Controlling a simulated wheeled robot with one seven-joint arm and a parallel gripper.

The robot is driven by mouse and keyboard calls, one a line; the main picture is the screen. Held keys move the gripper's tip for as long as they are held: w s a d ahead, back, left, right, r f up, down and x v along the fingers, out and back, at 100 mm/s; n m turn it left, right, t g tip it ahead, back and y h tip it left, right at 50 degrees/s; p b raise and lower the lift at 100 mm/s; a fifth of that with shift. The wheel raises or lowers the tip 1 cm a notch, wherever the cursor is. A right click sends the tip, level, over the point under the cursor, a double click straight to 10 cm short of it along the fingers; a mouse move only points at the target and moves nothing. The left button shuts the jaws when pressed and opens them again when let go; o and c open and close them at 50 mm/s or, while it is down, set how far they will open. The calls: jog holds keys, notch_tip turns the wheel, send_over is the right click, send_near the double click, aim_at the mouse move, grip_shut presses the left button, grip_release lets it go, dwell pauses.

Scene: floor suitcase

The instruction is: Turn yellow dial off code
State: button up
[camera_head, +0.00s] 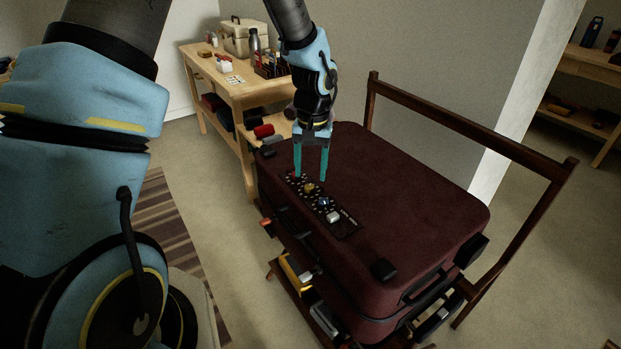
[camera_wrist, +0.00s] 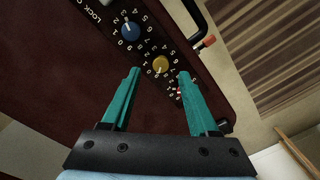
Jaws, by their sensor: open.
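The yellow dial (camera_head: 308,188) sits on a black lock panel (camera_head: 345,227) on the side-top of a dark red suitcase (camera_head: 400,195). In the wrist view the yellow dial (camera_wrist: 161,64) shows a pale pointer mark and a ring of white digits. A blue dial (camera_wrist: 130,30) sits beside it; it also shows in the head view (camera_head: 324,202). My gripper (camera_head: 311,179) points down over the panel with its teal fingers apart. In the wrist view the fingers (camera_wrist: 159,73) lie on either side of the yellow dial. I cannot tell whether they touch it.
The suitcase rests on a dark wooden rack with a raised rail (camera_head: 470,128) behind it. A wooden workbench (camera_head: 243,92) with a toolbox (camera_head: 243,36) and bottles stands at the back left. A striped rug (camera_head: 165,225) lies on the floor at left.

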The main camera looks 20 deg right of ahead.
aim_at(309, 186)
jog(key=shift+a+f, duration=0.1)
jog(key=shift+f, duration=1.75)
jog(key=shift+c, duration=0.3)
grip_shut()
